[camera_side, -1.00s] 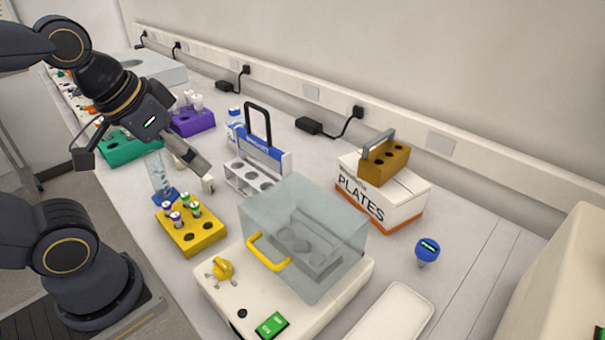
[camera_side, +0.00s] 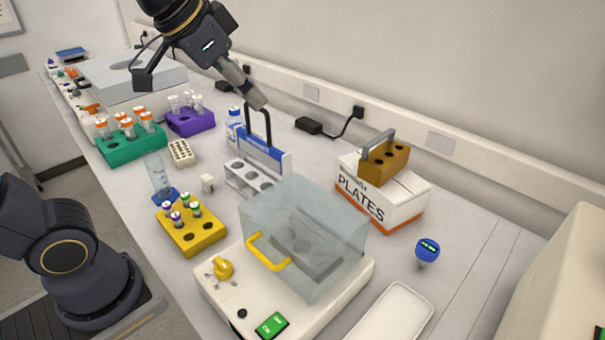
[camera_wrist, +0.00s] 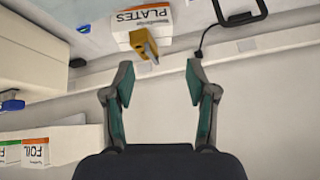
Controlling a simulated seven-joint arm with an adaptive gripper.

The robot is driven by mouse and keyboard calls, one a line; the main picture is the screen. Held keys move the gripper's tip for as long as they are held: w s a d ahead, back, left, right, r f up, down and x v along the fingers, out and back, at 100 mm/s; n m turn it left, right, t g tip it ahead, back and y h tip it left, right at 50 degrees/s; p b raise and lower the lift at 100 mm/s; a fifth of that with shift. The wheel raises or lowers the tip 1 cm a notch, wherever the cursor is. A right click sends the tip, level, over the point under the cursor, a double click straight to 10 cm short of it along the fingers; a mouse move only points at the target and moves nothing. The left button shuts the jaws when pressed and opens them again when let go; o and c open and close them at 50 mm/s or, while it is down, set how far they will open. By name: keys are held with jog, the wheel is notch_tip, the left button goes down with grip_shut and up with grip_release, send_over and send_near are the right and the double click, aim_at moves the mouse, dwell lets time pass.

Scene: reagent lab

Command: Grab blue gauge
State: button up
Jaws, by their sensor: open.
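The blue gauge (camera_side: 427,250) is a small round blue head with a dark display on a short grey stem. It stands on the bench at the right in the side view, right of the PLATES box. My gripper (camera_side: 258,103) is raised over the back of the bench by the black handle, well left of the gauge. In the wrist view my gripper (camera_wrist: 160,85) has its fingers wide apart with nothing between them.
The PLATES box (camera_side: 375,208) carries a brown handled block (camera_side: 384,163). A clear-lidded machine (camera_side: 300,235) with a yellow handle stands in front. A white tray (camera_side: 392,315) lies near the gauge. A yellow rack (camera_side: 205,240) stands at left. Bench around the gauge is clear.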

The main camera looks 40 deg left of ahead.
jog(key=w+d+m+h, duration=0.1)
jog(key=w+d+m, duration=0.1)
jog(key=w+d, duration=0.6)
jog(key=m+g+h, duration=0.1)
jog(key=m+g, duration=0.3)
send_over(428, 257)
jog(key=a, duration=0.4)
notch_tip(428, 257, down, 17)
jog(key=x, duration=0.6)
jog(key=s+x, duration=0.1)
jog(key=x, duration=0.2)
jog(key=shift+d+f, duration=0.15)
jog(key=shift+f, duration=0.3)
jog(key=shift+x, duration=3.2)
jog(key=shift+s, duration=0.1)
jog(key=shift+c, duration=0.4)
jog(key=c, duration=0.8)
